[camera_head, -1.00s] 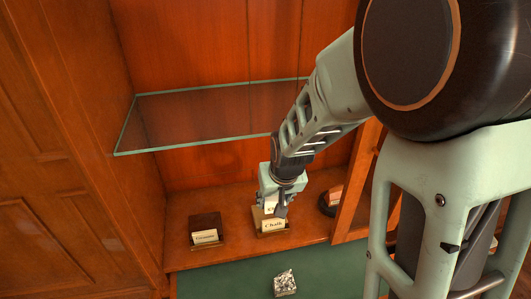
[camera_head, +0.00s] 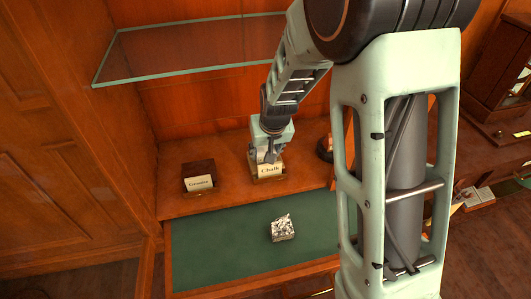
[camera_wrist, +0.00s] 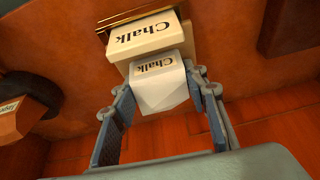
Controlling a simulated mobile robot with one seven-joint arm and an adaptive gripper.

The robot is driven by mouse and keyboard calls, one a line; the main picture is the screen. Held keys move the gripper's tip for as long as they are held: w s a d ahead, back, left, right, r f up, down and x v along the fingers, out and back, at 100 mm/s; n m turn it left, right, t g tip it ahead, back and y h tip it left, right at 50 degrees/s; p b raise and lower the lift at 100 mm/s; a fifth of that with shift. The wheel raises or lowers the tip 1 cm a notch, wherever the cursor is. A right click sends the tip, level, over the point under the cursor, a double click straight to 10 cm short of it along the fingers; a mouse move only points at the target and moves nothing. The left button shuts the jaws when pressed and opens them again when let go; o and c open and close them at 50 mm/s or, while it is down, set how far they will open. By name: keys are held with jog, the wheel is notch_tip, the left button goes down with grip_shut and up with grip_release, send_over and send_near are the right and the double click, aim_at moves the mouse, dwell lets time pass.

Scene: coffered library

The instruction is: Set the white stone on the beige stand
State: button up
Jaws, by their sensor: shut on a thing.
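The white stone (camera_wrist: 160,92) is a pale block with a small "Chalk" label. My gripper (camera_wrist: 160,97) is shut on it, with one finger on each side. The beige stand (camera_wrist: 187,42) carries a larger "Chalk" card and lies just beyond the stone in the wrist view. In the head view the stand (camera_head: 269,171) is on the wooden shelf, with my gripper (camera_head: 269,156) right above it. My fingers mostly hide the stone there. I cannot tell whether the stone touches the stand.
A dark brown labelled stand (camera_head: 198,180) is left on the shelf. A round dark stand (camera_head: 325,149) with an orange-brown piece is to the right, near an upright panel. A speckled stone (camera_head: 283,231) lies on the green surface (camera_head: 220,245) below. A glass shelf (camera_head: 190,52) is above.

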jog(key=shift+f, duration=0.15)
jog(key=o, duration=1.4)
jog(key=shift+r, duration=0.6)
jog(key=a+p+v, duration=0.1)
jog(key=v, duration=1)
jog(key=shift+s+d, duration=0.25)
jog(key=shift+d, duration=0.25)
